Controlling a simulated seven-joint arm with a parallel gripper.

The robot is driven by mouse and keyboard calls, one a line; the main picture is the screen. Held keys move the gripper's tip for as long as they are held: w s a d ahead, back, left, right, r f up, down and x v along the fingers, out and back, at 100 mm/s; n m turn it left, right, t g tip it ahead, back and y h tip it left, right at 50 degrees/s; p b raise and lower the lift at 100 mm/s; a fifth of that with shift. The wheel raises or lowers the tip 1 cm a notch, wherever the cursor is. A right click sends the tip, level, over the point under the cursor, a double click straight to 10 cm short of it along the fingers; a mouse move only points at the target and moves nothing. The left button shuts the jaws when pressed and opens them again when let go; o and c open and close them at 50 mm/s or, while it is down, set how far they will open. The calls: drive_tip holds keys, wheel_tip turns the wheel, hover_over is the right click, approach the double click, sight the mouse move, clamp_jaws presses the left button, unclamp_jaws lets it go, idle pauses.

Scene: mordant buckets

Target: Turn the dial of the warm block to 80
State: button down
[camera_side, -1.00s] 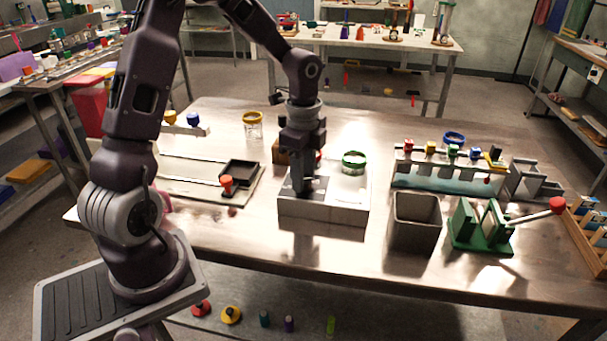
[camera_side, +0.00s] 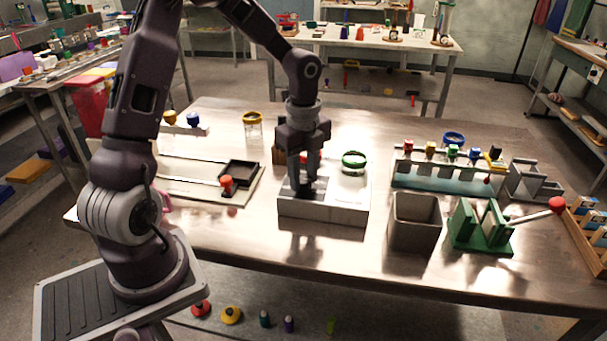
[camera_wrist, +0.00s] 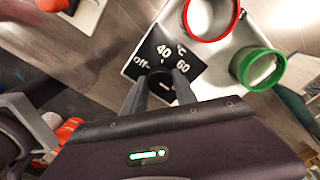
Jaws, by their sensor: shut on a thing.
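The warm block (camera_side: 345,215) is a pale box in the middle of the table. In the wrist view its black dial plate (camera_wrist: 188,66) shows white marks "off", "40", "°C" and "60"; no 80 mark can be seen, and part of the plate is hidden by my fingers. My gripper (camera_side: 306,188) points down at the block's top. In the wrist view my gripper (camera_wrist: 162,88) has its two fingers on either side of the dark dial knob (camera_wrist: 160,77) and is shut on it. Where the knob points cannot be told.
A green-rimmed jar (camera_side: 354,160) and a red-rimmed jar (camera_wrist: 211,36) stand on the block beside the dial. A grey open bin (camera_side: 414,222) and a green stand (camera_side: 480,228) with a red-knobbed lever are to the right. A board with a black tray (camera_side: 240,172) lies left.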

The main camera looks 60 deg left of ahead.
sight(303, 179)
drive_tip(key=shift+w, duration=0.1)
drive_tip(key=c, duration=1)
unclamp_jaws()
wheel_tip(303, 179, up, 7)
drive_tip(key=shift+r, duration=0.1)
drive_tip(key=s+d+r+n+t, duration=0.2)
drive_tip(key=s+d+r+n, duration=0.2)
drive_tip(key=s+d+n, duration=0.2)
drive_tip(key=s+d+r+n+t, duration=0.3)
drive_tip(key=s+d+r+n, duration=0.2)
drive_tip(key=s+n, duration=0.5)
drive_tip(key=s+d, duration=0.1)
drive_tip(key=s, duration=0.3)
drive_tip(key=shift+n+t, duration=0.3)
drive_tip(key=shift+n, duration=0.1)
